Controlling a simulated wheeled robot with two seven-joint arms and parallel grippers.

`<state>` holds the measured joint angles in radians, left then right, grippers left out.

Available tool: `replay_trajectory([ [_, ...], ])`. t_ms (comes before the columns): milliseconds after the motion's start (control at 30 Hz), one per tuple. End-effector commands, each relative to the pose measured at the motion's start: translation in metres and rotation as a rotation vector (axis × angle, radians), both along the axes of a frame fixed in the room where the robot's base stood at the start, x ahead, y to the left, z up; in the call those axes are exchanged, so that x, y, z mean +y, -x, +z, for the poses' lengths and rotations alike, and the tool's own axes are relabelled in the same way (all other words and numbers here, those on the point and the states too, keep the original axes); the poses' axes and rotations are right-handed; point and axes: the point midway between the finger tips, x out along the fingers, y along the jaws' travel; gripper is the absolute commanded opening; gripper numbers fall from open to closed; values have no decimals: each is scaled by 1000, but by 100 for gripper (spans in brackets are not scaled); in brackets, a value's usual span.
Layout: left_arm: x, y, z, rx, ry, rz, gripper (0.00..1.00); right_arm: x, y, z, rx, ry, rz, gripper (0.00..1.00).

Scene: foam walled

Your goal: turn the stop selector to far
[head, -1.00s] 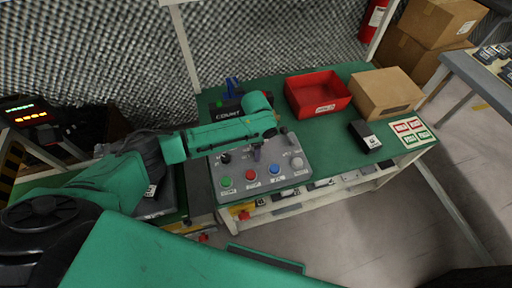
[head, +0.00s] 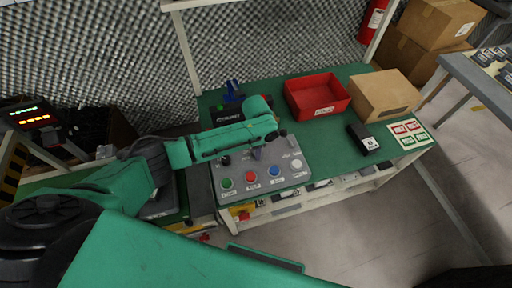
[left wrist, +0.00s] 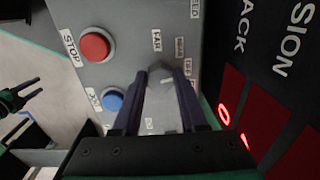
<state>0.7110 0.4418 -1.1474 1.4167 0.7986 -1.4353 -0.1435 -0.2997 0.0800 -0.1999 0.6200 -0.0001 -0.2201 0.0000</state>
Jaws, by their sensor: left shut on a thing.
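The grey control panel (head: 232,195) lies on the green bench. The stop selector is a grey knob (left wrist: 160,72) in the left wrist view, with several printed position words around its far side, FAR (left wrist: 157,40) among them. My left gripper (head: 258,154) reaches over the panel's middle from above. In the left wrist view its two dark fingers (left wrist: 160,80) are shut on the selector knob, one on each side. The fingers partly hide the knob, and its exact pointing is hard to tell. My right gripper (left wrist: 36,87) appears at the left of that view, fingers apart, empty.
A red button (left wrist: 95,45) and a blue button (left wrist: 112,99) sit close beside the left fingers. A red bin (head: 318,95), a cardboard box (head: 384,95) and a small black box (head: 363,138) stand on the bench to the right. A dark display with red digits borders the panel.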

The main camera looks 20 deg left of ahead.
Motion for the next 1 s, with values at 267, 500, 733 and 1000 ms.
replay_trajectory([
  [267, -2, 1, 5, 2, 2, 238, 0, 0, 1, 30, 1, 0, 0, 50],
  [500, -1, 1, 4, 2, 0, 467, 0, 0, 1, 47, 1, 0, 0, 50],
  [733, -2, 0, 4, 1, 1, 685, 0, 0, 1, 60, 1, 0, 0, 50],
  [1000, -2, 0, 3, 1, 1, 941, 0, 0, 1, 71, 1, 0, 0, 50],
])
